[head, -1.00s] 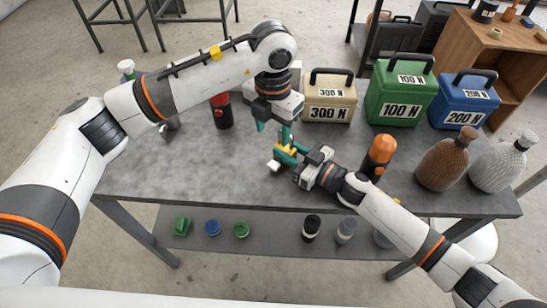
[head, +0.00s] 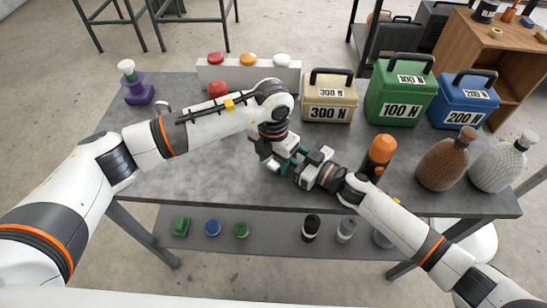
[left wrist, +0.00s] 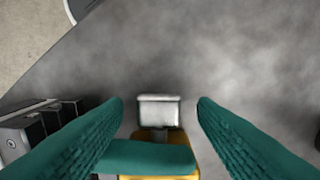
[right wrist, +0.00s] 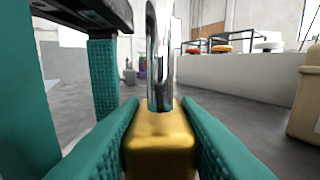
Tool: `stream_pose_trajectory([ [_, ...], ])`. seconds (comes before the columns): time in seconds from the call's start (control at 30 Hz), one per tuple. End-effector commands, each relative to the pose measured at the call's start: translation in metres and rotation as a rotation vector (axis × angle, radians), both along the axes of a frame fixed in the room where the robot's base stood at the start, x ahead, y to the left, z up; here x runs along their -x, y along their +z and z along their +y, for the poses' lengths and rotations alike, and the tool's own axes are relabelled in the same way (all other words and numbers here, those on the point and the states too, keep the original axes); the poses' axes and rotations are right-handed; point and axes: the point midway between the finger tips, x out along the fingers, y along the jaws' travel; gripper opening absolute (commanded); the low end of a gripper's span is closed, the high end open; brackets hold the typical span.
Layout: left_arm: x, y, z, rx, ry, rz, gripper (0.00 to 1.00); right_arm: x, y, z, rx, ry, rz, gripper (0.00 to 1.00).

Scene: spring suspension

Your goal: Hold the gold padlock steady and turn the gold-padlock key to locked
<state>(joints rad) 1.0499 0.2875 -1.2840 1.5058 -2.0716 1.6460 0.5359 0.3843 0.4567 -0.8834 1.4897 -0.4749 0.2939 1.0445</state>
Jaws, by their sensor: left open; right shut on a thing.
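The gold padlock (right wrist: 160,145), with its silver shackle (right wrist: 160,55), is clamped between the fingers of my right gripper (head: 297,168). In the left wrist view, part of its gold body (left wrist: 178,166) shows at the bottom, with a teal right finger lying across it. A pale grey block, which looks like the key (left wrist: 159,111), sticks out from the padlock. My left gripper (head: 277,160) is open, with one finger on each side of the key and a gap to each. In the head view the padlock and key are hidden behind the grippers.
Weight boxes (head: 328,103) (head: 401,95) (head: 464,103) stand behind. An orange-topped bottle (head: 381,150) stands right of my right gripper. A white block with coloured buttons (head: 288,76) is at the back. The grey table (head: 200,180) is clear at front left.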

Motion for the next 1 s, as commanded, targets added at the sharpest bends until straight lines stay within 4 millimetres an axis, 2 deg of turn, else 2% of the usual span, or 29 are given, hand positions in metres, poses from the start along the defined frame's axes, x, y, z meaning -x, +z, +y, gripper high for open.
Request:
stream_pose_trajectory([
  [0.03,0.0001,0.0,-0.0002,0.0,0.0,0.0,0.48,0.0003,-0.0007,-0.0001,0.001,0.0,0.001,0.0],
  [0.2,0.0001,0.0002,-0.0002,0.0,0.0,0.0,0.2,0.0003,-0.0007,-0.0001,0.001,0.0,0.001,0.0],
  [0.3,0.0001,0.0003,-0.0001,0.0,0.0,0.0,0.08,0.0003,-0.0007,-0.0001,0.001,0.0,0.001,0.0],
  [0.67,-0.0013,-0.0005,0.0024,0.06,0.002,0.044,0.08,0.0004,-0.0008,-0.0001,0.001,0.0,0.001,0.0],
  [1.0,-0.0051,-0.0025,0.0086,0.271,0.006,0.188,0.08,0.0004,-0.0008,-0.0001,0.001,0.001,0.0,0.0],
])
